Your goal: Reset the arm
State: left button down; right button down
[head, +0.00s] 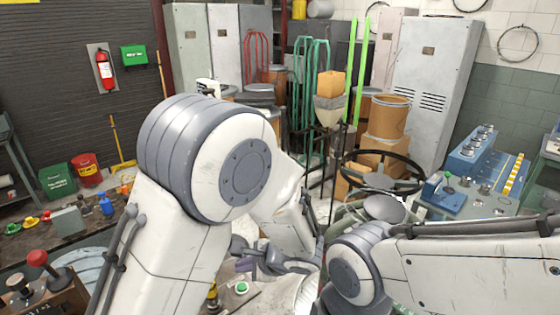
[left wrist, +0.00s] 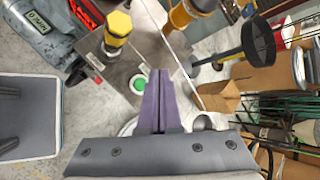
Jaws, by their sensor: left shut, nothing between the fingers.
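My left arm fills the middle of the head view, bent down at the elbow. My left gripper (head: 246,266) shows low in the middle of the head view, partly behind my arm, with purple fingers. In the left wrist view the fingers (left wrist: 157,98) are pressed together, with nothing between them. They point over a grey panel with a green button (left wrist: 140,85), which also shows in the head view (head: 241,287). My right arm reaches in from the right, its elbow near the bottom middle. My right gripper is out of sight.
A yellow and black knob (left wrist: 117,25) stands by the button. A grey motor (left wrist: 42,40) is at upper left in the wrist view. A black handwheel-like ring (head: 382,172) stands behind my right arm. A bench with blue fixtures (head: 470,152) is at right. Cardboard boxes (left wrist: 222,95) stand nearby.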

pick_arm(q)
jog(key=s+d+n+g+h+b, duration=0.2)
jog(key=s+d+n+h+b, duration=0.1)
jog(key=s, duration=0.8)
jog(key=s+d+n+g+h+b, duration=0.2)
jog(key=s+d+n+h+b, duration=0.2)
jog(key=s, duration=0.7)
jog(key=shift+s+d+r+n+g+h, duration=0.2)
jog(key=shift+s+r+n+g+h, duration=0.15)
jog(key=shift+n+h, duration=0.35)
jog(key=shift+a+f, duration=0.1)
jog(key=shift+a, duration=0.05)
